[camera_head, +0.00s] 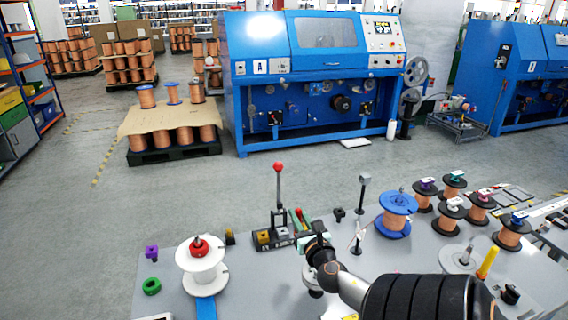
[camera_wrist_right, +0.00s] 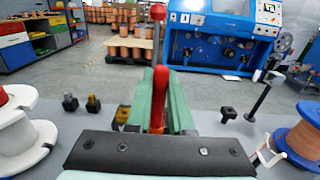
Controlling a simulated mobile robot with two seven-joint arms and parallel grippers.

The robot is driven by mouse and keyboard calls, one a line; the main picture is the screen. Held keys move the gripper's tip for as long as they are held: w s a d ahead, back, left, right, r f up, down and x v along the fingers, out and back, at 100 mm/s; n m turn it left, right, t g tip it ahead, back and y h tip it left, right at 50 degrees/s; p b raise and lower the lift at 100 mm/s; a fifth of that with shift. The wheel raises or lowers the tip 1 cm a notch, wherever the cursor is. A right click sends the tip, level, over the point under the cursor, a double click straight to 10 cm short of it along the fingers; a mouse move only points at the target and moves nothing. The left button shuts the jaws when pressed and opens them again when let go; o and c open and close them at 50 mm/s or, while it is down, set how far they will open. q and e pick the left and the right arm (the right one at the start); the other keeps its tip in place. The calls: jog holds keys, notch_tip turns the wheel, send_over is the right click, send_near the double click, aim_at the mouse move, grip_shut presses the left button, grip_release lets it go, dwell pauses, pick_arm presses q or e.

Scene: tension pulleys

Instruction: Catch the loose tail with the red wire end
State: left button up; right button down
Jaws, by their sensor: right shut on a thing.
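My right gripper (camera_head: 301,217) is over the middle of the table, its green fingers shut on a slim red piece (camera_head: 298,212). In the right wrist view the red piece (camera_wrist_right: 158,100) stands upright between the green fingers (camera_wrist_right: 160,110). I cannot tell whether it is the red wire end. A copper-wound spool with blue flanges (camera_head: 397,203) stands to the right of the gripper. An empty-looking white spool with a red knob (camera_head: 202,270) stands to the left. I cannot make out a loose wire tail. My left gripper is not in view.
A lever with a red ball (camera_head: 278,167) rises from a black base just beyond the gripper. A thin black post (camera_head: 361,205) stands near the blue spool. Several small copper spools (camera_head: 478,207) fill the right side. A green ring (camera_head: 151,286) lies far left.

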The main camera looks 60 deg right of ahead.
pick_arm(q)
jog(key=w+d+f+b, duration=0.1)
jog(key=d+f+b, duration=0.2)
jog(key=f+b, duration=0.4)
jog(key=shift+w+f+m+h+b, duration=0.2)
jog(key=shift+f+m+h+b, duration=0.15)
jog(key=shift+b, duration=0.9)
pick_arm(e)
jog(key=s+d+f, duration=0.3)
jog(key=s+d, duration=0.8)
jog(key=shift+d+f, duration=0.25)
jog(key=shift+f, duration=0.1)
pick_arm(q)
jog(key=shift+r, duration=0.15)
pick_arm(e)
jog(key=shift+s, duration=0.1)
pick_arm(q)
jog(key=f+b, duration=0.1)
jog(key=b, duration=0.1)
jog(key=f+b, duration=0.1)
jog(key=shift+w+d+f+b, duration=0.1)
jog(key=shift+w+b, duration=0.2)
jog(key=shift+b, duration=0.1)
pick_arm(e)
notch_tip(320, 180, down, 4)
jog(key=shift+f, duration=0.2)
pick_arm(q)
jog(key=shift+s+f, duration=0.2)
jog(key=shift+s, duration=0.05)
